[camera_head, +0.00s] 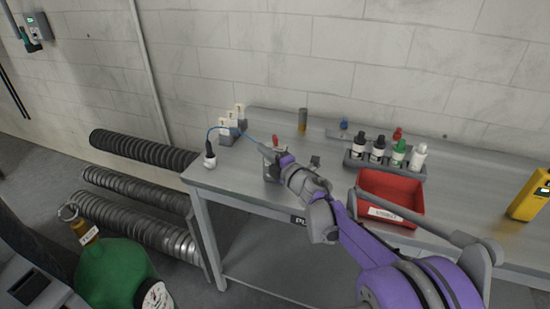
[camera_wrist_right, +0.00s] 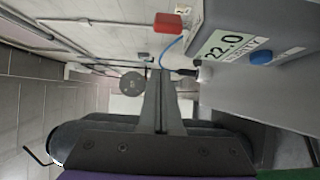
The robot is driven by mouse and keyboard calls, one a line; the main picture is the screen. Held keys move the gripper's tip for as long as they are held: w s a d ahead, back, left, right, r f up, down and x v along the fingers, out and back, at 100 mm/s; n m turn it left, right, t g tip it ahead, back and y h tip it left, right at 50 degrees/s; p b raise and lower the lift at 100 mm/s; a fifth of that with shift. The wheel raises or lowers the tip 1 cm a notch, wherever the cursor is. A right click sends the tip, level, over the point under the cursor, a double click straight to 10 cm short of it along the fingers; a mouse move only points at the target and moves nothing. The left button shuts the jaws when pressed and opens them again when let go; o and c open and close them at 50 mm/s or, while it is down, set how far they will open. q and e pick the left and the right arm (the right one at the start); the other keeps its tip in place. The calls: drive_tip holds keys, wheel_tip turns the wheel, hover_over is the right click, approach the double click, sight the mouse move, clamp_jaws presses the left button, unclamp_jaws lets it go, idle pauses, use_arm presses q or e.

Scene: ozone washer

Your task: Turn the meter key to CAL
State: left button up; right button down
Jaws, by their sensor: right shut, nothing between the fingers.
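The meter (camera_head: 270,176) is a grey box on the left part of the bench, partly hidden behind my right gripper (camera_head: 287,165). In the right wrist view the meter (camera_wrist_right: 245,22) fills the upper right, with a 22.0 display (camera_wrist_right: 222,46) and a blue button (camera_wrist_right: 261,57). A red block (camera_wrist_right: 167,22) shows beside it. My right gripper (camera_wrist_right: 160,75) is shut and empty, its fingers pressed together. A round grey disc (camera_wrist_right: 132,83) shows just left of the fingertips; I cannot tell whether it is the key. The key's position is not readable. My left gripper is not in view.
A red bin (camera_head: 391,192) stands right of my arm, with a bottle rack (camera_head: 384,165) behind it. A yellow device (camera_head: 529,196) is at the far right. A probe (camera_head: 210,158) with a blue cable stands at the bench's left end. A green cylinder (camera_head: 115,270) is on the floor.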

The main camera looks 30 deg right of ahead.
sight(276, 142)
drive_tip(key=d, duration=0.3)
drive_tip(key=shift+w+d, duration=0.35)
drive_tip(key=shift+s+d+f, duration=0.1)
drive_tip(key=shift+s+d, duration=0.05)
drive_tip(key=shift+d, duration=0.5)
drive_tip(key=shift+d+b, duration=0.2)
drive_tip(key=shift+b, duration=0.25)
drive_tip(key=shift+s, duration=0.1)
